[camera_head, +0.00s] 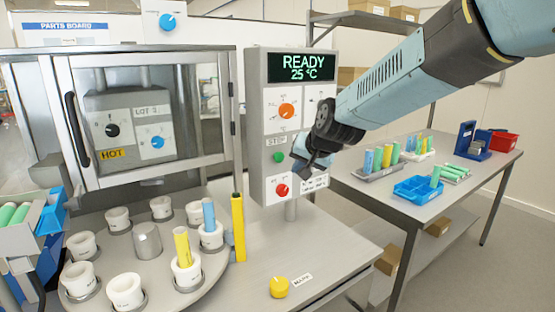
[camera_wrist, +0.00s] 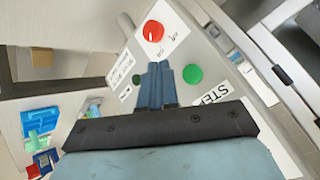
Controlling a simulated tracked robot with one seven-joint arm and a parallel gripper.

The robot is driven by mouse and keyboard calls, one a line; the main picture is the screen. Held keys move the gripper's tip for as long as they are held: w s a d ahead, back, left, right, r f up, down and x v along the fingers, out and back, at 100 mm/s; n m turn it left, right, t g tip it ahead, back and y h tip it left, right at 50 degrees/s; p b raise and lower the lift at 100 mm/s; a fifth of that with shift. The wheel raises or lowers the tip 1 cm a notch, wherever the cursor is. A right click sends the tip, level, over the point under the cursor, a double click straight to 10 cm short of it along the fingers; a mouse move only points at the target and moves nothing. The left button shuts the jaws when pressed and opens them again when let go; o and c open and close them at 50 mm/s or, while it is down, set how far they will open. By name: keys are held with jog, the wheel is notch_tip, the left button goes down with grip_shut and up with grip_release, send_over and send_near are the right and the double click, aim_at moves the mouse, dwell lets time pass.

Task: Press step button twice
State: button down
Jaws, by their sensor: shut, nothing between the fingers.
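The green step button (camera_head: 278,157) is on the front of the grey control panel (camera_head: 256,95), beside its STEP label. It also shows in the wrist view (camera_wrist: 193,74), to the right of the fingertips. My gripper (camera_head: 308,167) is shut and empty, in front of the panel and to the right of the button in the head view. In the wrist view its closed fingers (camera_wrist: 158,68) point at the panel between the green button and a smaller dark green spot (camera_wrist: 137,79). I see no contact with the button.
The panel display (camera_head: 292,67) reads READY 25 °C. An orange dial (camera_head: 286,111) is above the button, and a red knob (camera_head: 282,190) below it; the red knob shows above my fingers in the wrist view (camera_wrist: 153,31). A turntable with white cups (camera_head: 125,291) stands left.

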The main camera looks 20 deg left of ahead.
aim_at(279, 157)
jog(key=w+a, duration=0.3)
jog(key=shift+w+a, duration=0.1)
jog(key=shift+a, duration=0.2)
dwell(2.1)
jog(key=shift+w+a+r, duration=0.1)
jog(key=shift+w+a, duration=0.1)
jog(key=shift+a, duration=0.15)
